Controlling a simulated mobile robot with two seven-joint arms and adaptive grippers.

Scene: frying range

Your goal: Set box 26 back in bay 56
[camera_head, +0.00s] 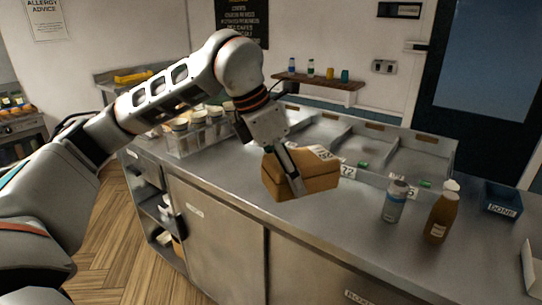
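A brown cardboard box (317,179) is at the counter's middle, in front of the divided bays. A white label on its top is partly hidden, and I cannot read its number. My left gripper (291,172) reaches down onto the box from above. One finger lies against the near side, and the other is hidden behind it; the gripper appears shut on the box. I cannot tell whether the box touches the counter. The grey bays (400,150) stand behind it in a row, with a label reading 72 (347,171) on the front. I cannot make out a label 56. My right gripper is out of view.
A grey-capped bottle (395,203) and a brown bottle (440,214) stand on the steel counter (340,232) to the right of the box. A dark blue bin (502,199) marked DONE is at the far right. A clear rack of jars (192,136) stands left of the bays.

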